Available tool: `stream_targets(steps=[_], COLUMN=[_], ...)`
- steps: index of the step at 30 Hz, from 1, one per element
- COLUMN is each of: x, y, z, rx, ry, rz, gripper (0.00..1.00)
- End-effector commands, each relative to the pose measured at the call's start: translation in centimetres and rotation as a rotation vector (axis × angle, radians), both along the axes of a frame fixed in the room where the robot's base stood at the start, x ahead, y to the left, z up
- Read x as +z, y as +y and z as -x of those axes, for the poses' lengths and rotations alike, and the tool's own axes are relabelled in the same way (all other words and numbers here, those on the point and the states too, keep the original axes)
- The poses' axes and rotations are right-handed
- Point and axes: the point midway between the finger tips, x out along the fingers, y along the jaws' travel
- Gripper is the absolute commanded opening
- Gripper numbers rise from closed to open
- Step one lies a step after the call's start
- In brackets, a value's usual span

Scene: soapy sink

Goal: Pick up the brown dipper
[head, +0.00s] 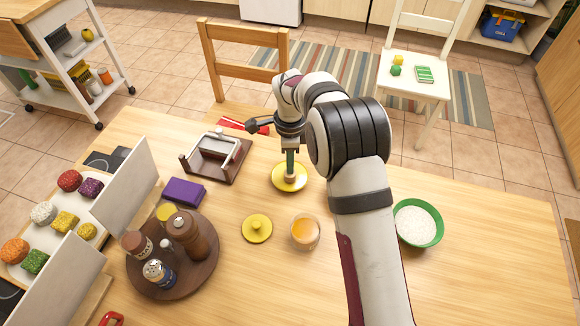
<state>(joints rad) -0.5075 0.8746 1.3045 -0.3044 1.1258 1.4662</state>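My gripper (290,163) points down over a yellow round dish (278,185) in the middle of the table. A small brown piece (290,178), which may be part of the brown dipper, shows right at the fingertips, above or in the dish. A dark green narrow part shows just above it; I cannot tell if it is a finger or a handle. The fingers are small and partly covered by the wrist, so I cannot tell whether they are open or shut on the piece.
A yellow lid-like disc (257,229) and a glass of orange liquid (305,231) stand nearer. A green bowl of white grains (419,223) is at right. A round wooden tray (200,283) with shakers, a purple block (183,191) and a wooden stand (216,156) are at left.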

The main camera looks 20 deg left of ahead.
Motion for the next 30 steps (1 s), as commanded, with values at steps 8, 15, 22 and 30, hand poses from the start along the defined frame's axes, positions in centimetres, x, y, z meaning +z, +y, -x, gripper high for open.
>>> stream_targets(steps=[8,15,22,30], x=[0.0,0.7,4.5,8.2], y=[0.0,0.0,-0.3,-6.9], z=[0.0,0.0,-0.1,0.2], rx=[0.0,0.0,-0.002,-0.005], ry=[0.0,-0.001,-0.002,-0.001], rz=[0.0,0.0,0.0,0.001], gripper=[0.0,0.0,0.0,0.0])
